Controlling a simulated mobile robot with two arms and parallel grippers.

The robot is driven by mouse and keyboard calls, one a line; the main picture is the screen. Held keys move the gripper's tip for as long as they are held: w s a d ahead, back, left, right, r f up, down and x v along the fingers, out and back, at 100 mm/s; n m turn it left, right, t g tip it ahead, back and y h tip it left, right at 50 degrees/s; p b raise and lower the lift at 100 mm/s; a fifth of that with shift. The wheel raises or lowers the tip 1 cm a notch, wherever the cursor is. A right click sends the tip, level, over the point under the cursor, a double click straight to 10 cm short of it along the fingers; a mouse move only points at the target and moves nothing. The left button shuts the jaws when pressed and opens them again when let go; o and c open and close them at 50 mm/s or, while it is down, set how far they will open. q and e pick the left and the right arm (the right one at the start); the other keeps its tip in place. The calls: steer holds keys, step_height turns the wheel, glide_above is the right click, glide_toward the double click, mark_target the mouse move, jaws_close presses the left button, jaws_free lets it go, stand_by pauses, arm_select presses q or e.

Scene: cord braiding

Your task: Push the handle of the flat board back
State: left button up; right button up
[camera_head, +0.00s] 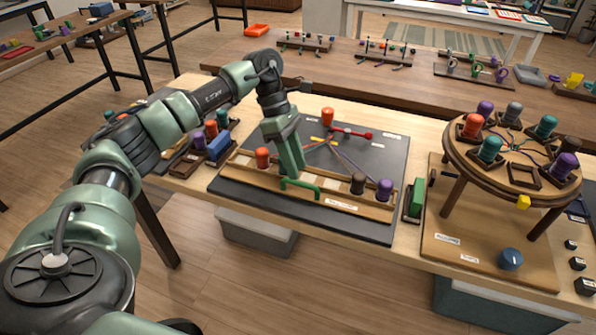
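The flat board (385,229) is a dark slab on the wooden workbench, in the middle of the view. A light wooden strip (250,178) runs along its near side and carries the green handle (303,186). An orange spool (262,157) stands near the strip's left end; a brown spool (357,184) and a purple one (385,188) stand near its right end. My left gripper (291,168) points down, its green fingers close together, at the far side of the handle. I cannot tell whether they touch it. My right gripper is not in view.
A red-orange spool (327,117) and a red rod (351,132) are at the board's back, with coloured cords running forward. A round braiding stand (470,165) with several spools stands at right. Spools and a blue block (219,146) lie left.

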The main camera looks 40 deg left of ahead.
arm_select(q)
steer(key=v, duration=0.5)
steer(key=shift+r, duration=0.2)
stand_by(0.3)
